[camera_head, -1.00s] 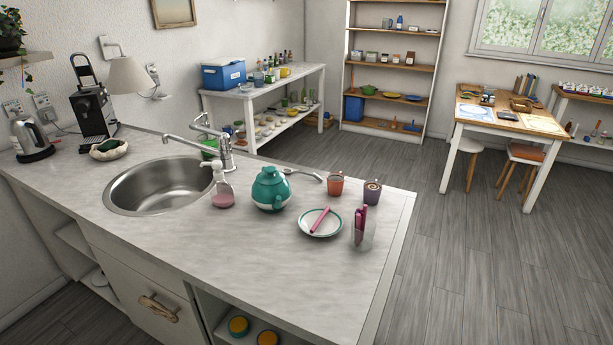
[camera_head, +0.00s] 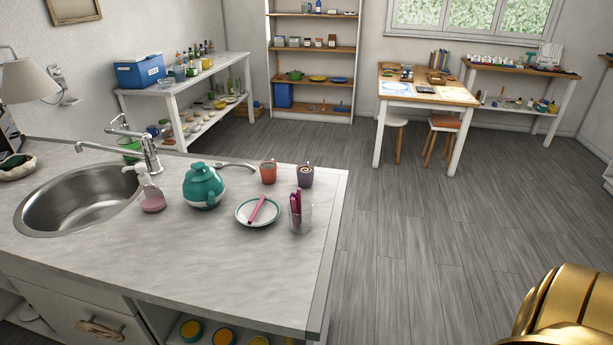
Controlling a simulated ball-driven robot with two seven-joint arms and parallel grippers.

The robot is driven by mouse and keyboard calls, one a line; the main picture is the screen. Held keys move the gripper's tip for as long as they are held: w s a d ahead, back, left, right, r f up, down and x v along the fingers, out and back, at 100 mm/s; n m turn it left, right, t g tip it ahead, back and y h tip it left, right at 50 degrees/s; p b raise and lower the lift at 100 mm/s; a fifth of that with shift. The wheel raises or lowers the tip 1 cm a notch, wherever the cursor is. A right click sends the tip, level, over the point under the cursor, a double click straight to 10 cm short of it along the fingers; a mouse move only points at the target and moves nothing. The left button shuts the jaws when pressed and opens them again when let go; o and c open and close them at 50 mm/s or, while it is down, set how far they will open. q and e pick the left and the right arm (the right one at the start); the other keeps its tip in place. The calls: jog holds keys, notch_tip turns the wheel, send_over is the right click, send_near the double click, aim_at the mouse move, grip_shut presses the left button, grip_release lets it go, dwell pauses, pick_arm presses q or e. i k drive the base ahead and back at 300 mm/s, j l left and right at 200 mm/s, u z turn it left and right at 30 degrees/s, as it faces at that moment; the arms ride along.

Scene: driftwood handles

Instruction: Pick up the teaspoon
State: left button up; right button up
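A grey metal spoon-like piece (camera_head: 236,166) lies on the counter behind the teal teapot (camera_head: 203,187); I cannot tell whether it is the teaspoon. A white plate with a green rim (camera_head: 247,222) stands right of the teapot, with a pink stick-like item (camera_head: 257,208) lying across it. A clear glass (camera_head: 304,220) beside the plate holds pink upright items (camera_head: 295,204). An orange-brown mug (camera_head: 268,173) and a dark mug (camera_head: 305,176) stand behind them. Neither of my grippers is in view.
The grey counter (camera_head: 190,270) is clear in front of the plate; its right edge (camera_head: 331,255) drops to open floor (camera_head: 430,260). The sink (camera_head: 80,203), tap (camera_head: 140,145) and soap bottle (camera_head: 152,195) are left. A shelf table (camera_head: 200,95) and a wooden table (camera_head: 428,92) stand behind.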

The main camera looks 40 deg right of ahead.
aim_at(218, 166)
jog(key=l+z, duration=0.15)
jog(key=z, duration=3.85)
jog(key=i+u, duration=0.4)
jog(key=i+l+u, duration=0.15)
jog(key=i+u, duration=0.25)
jog(key=i+l+u, duration=0.2)
jog(key=u, duration=0.15)
jog(key=i+j+u, duration=0.15)
jog(key=i+u, duration=1.05)
jog(key=i, duration=0.7)
jog(key=i+l+u, duration=0.1)
jog(key=i, duration=0.7)
jog(key=i+j+u, duration=0.1)
jog(key=i+u, duration=0.3)
jog(key=i+l+u, duration=0.1)
jog(key=i+u, duration=0.35)
jog(key=i+l+u, duration=0.2)
jog(key=i+u, duration=0.2)
jog(key=i+j+u, duration=0.2)
jog(key=i+u, duration=0.7)
jog(key=i+l+u, duration=0.1)
jog(key=i+u, duration=0.35)
